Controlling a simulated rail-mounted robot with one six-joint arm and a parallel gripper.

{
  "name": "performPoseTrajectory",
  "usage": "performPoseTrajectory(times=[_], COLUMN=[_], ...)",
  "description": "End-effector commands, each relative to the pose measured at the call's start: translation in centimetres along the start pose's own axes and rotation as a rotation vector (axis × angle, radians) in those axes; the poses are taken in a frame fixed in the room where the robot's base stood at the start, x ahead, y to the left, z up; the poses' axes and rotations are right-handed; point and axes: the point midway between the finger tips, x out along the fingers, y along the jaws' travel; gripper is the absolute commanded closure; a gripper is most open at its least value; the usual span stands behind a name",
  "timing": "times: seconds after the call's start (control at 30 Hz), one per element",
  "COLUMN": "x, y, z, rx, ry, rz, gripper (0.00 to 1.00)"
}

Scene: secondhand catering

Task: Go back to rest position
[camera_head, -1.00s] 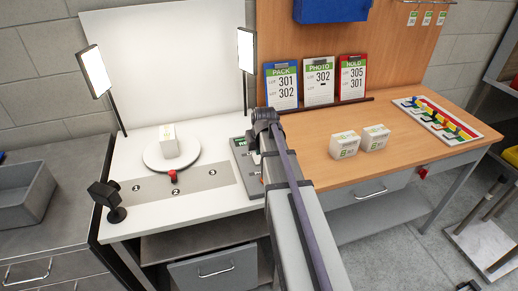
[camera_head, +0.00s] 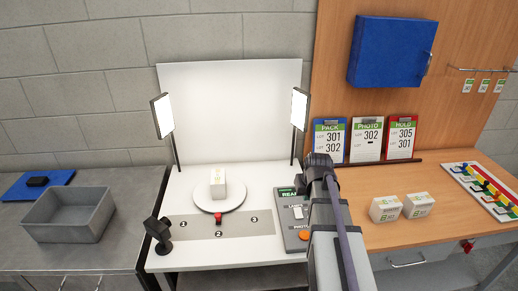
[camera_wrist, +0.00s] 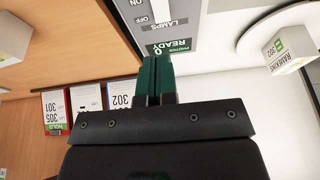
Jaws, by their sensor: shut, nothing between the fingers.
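My gripper (camera_wrist: 156,80) shows in the wrist view with its green fingers together and nothing between them. It is over the photo-station control panel, whose screen reads READY. In the head view my arm rises from the bottom and hides part of this panel (camera_head: 291,222); the fingertips are hidden there. A white box (camera_head: 218,183) stands on the round white turntable (camera_head: 231,206), left of my arm; it also shows in the wrist view (camera_wrist: 288,48).
Two white boxes (camera_head: 385,209) (camera_head: 418,205) stand on the wooden bench right of my arm. PACK, PHOTO and HOLD boards (camera_head: 366,139) lean behind. Two lamps (camera_head: 162,116) (camera_head: 299,108) flank the white backdrop. A grey bin (camera_head: 68,216) is at the far left.

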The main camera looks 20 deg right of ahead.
Motion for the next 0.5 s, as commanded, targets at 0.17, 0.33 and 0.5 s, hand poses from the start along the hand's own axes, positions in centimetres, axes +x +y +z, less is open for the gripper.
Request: performPoseTrajectory(times=[0.17,0.33,0.5], x=[-0.5,-0.6,-0.6], y=[-4.1,-13.5,-18.1], z=[7.1,15.4,17.4], rx=[0.03,-0.13,-0.251], ry=[-0.182,-0.324,-0.329], rz=[-0.01,-0.019,-0.034], gripper=[1.0,1.0,1.0])
